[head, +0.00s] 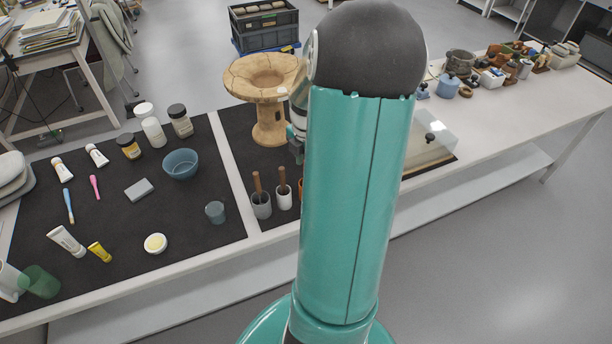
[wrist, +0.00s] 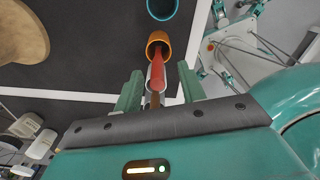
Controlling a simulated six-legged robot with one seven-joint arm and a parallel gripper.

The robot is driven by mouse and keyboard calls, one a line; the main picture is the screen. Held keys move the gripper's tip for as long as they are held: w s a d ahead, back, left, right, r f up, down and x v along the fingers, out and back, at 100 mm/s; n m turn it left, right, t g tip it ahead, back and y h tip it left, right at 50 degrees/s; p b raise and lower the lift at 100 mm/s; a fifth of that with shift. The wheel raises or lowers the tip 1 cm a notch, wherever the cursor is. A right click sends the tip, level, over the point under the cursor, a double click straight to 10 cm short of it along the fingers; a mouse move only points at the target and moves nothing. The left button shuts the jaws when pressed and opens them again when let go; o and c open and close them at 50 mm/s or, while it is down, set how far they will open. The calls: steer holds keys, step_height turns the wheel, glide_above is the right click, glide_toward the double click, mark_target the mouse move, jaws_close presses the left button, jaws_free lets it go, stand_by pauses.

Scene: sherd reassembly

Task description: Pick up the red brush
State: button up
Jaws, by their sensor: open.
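The red brush (wrist: 157,74) stands in an orange cup (wrist: 153,38) in the wrist view, with its handle pointing up towards the camera. My gripper (wrist: 160,76) is open, with one green finger on each side of the red handle in the picture. I cannot tell whether the fingers are level with the handle or still above it. In the head view my arm hides the brush and most of the orange cup (head: 301,188). Part of my gripper (head: 296,143) shows beside the arm.
Two cups with brown handles, a grey one (head: 261,206) and a white one (head: 283,199), stand left of the orange cup. A teal cup (wrist: 162,8) is beyond it in the wrist view. A wooden stand (head: 268,120) rises behind. The mat's front edge is close.

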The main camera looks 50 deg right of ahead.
step_height(320, 180, down, 4)
steer(key=shift+w+f, duration=0.1)
steer(key=shift+w, duration=0.05)
jaws_close()
